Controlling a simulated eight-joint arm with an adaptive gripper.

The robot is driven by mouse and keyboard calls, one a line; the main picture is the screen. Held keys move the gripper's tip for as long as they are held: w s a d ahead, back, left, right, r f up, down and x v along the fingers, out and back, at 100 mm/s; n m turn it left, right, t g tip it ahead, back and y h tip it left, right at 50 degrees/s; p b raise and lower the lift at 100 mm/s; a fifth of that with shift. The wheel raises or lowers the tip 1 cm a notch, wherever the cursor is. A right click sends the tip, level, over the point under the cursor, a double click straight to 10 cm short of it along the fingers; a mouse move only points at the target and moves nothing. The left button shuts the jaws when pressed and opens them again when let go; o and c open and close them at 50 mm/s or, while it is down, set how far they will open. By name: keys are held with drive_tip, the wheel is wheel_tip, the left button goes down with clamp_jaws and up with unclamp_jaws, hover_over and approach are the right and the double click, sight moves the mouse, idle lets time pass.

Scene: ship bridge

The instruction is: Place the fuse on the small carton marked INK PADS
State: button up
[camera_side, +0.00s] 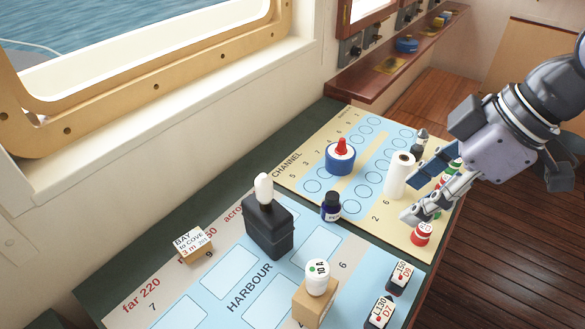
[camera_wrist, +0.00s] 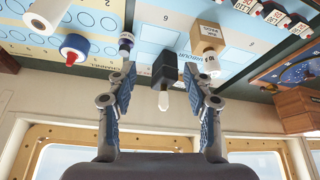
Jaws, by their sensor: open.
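A white cylinder with a green dot and "10 A", which looks like the fuse (camera_side: 317,272), stands on top of a small tan carton (camera_side: 312,306) near the front of the harbour chart. In the wrist view the fuse (camera_wrist: 209,63) sticks out from the tan carton (camera_wrist: 208,36). No INK PADS lettering can be read on any face in view. My gripper (camera_side: 418,198) is open and empty, apart from the fuse, up and to its right in the side view. In the wrist view its fingers (camera_wrist: 158,76) are spread with nothing between them.
A black box (camera_side: 268,236) with a white bulb-shaped piece (camera_side: 263,190) on top stands left of the fuse. Labelled blocks (camera_side: 400,276) line the right edge.

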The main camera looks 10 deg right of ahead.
drive_tip(key=d+f+m+t+h, duration=0.1)
drive_tip(key=d+f+m, duration=0.2)
drive_tip(key=d, duration=0.6)
drive_tip(key=d+f+m+t+h, duration=0.1)
drive_tip(key=d+f+m, duration=0.3)
drive_tip(key=d, duration=0.5)
drive_tip(key=d+f+m+t+h, duration=0.2)
drive_tip(key=d+f+m, duration=0.2)
drive_tip(key=d, duration=0.5)
drive_tip(key=shift+m, duration=0.4)
